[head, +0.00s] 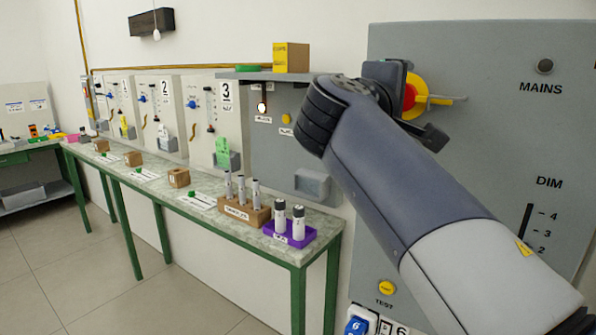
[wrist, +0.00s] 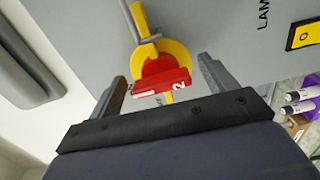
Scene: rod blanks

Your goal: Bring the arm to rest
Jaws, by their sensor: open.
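My gripper (head: 412,108) is in front of the grey wall panel (head: 480,75), at the red and yellow rotary switch (head: 420,94). In the wrist view my gripper (wrist: 164,84) has its two fingers spread wide, with nothing clamped between them. The red switch handle (wrist: 160,82) on its yellow disc shows between the fingers; I cannot tell whether they touch it. My arm reaches up from the lower right of the head view and hides part of the panel.
A bench (head: 325,226) along the wall carries a purple tray (head: 290,236) with white bottles and a wooden block (head: 245,213) with upright rods. A shelf (head: 262,77) left of my wrist holds a cardboard box (head: 291,57). The floor at left (head: 60,270) is clear.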

